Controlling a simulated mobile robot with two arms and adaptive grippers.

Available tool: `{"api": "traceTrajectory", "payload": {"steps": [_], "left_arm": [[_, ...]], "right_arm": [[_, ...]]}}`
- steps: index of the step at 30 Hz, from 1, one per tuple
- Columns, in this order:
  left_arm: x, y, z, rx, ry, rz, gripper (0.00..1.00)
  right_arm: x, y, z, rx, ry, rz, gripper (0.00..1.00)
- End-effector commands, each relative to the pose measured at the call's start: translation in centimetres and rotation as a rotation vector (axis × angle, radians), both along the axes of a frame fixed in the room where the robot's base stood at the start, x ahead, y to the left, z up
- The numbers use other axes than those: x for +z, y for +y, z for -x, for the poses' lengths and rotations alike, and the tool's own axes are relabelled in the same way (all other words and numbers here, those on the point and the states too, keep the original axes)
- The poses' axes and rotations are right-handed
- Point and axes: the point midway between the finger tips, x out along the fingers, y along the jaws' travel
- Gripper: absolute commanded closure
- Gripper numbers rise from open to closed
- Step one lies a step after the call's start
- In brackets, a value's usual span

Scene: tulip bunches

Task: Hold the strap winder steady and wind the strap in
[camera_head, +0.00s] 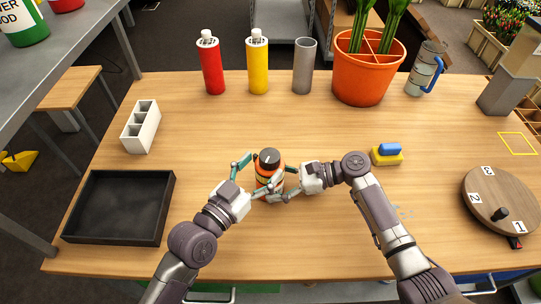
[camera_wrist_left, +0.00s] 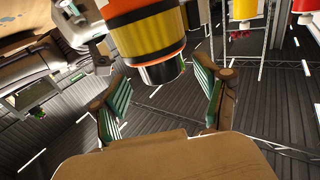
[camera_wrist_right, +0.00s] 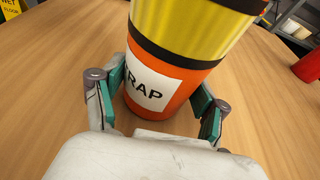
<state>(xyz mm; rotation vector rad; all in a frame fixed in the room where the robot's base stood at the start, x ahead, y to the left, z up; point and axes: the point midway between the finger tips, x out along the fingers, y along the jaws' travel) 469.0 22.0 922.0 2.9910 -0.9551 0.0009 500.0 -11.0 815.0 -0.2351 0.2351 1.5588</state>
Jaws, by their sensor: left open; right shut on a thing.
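The strap winder (camera_head: 265,182) is an orange and yellow cylinder with black bands and a dark knob (camera_head: 270,157) on top. It stands on the table between my grippers. My right gripper (camera_wrist_right: 160,95) is shut on it, one finger on each side of its lower orange band with the white label, partly legible as "RAP". My left gripper (camera_wrist_left: 162,90) is open at the winder's knob end. The black knob (camera_wrist_left: 161,72) shows between and beyond its fingers in the left wrist view, without clear contact. Any strap end is not distinguishable.
A black tray (camera_head: 68,207) and a white divided holder (camera_head: 137,132) stand left. Red (camera_head: 211,67) and yellow (camera_head: 258,68) bottles, a grey cup (camera_head: 303,70) and an orange pot (camera_head: 362,90) line the back. A yellow-blue block (camera_head: 387,158) and a numbered wooden disc (camera_head: 500,190) are right.

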Motion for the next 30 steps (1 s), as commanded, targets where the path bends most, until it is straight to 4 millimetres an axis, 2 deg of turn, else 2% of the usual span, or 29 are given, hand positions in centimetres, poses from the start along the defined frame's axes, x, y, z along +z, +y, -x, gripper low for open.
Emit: {"api": "traceTrajectory", "payload": {"steps": [3,7,19,30], "left_arm": [[0.1,-1.2,-1.7,0.000,-0.001,0.002,0.26],[0.0,-2.0,-2.8,0.000,-0.001,-0.001,0.26],[-0.1,-2.4,-3.3,0.000,0.001,-0.002,0.26],[-0.1,-2.4,-3.3,0.000,0.000,-0.002,0.87]], "right_arm": [[-0.1,-0.1,0.0,-0.001,0.001,0.001,0.55],[-0.1,-0.1,0.0,-0.001,0.001,0.001,0.55],[-0.1,-0.1,0.0,-0.002,0.000,0.001,0.55],[-0.1,-0.1,0.0,-0.001,0.001,0.002,0.55]]}}
